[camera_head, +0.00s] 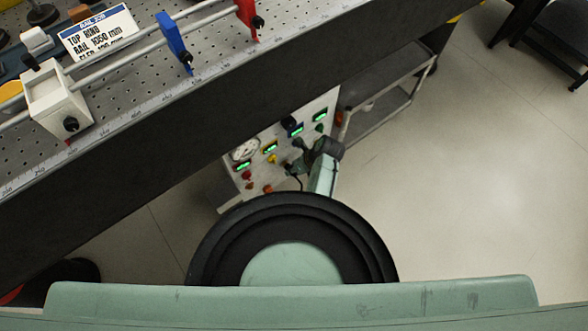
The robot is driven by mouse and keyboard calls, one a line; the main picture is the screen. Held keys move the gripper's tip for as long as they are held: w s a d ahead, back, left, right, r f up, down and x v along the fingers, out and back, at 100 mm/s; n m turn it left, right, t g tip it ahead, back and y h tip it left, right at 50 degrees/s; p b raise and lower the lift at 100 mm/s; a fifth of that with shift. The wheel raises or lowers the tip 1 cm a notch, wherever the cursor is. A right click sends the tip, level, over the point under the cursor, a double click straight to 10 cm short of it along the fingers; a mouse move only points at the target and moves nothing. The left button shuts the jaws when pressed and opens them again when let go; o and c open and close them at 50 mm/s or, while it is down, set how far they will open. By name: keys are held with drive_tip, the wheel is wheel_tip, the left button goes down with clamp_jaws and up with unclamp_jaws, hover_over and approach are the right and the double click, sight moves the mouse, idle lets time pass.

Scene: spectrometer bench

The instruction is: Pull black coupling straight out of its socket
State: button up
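A light panel (262,153) with small green displays and coloured fittings shows below the bench edge. A small dark round piece (289,122) on its upper part may be the black coupling; it is too small to tell whether it sits in a socket. My gripper (291,166) shows small and dark in front of the panel, below and apart from that dark piece in the picture. My wrist hides part of the panel's right side. The fingers are too small and dark to show whether they are open, shut or touching anything.
The bench (120,150) with its dark front edge runs diagonally above the panel. A rail with white, blue (174,43) and red (247,18) carriers lies on it. A grey cart (385,103) stands right of the panel.

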drive_tip(key=shift+s+d, duration=0.1)
drive_tip(key=shift+s, duration=0.1)
clamp_jaws()
drive_tip(key=shift+s+d+p, duration=0.7)
drive_tip(key=shift+s+p, duration=0.2)
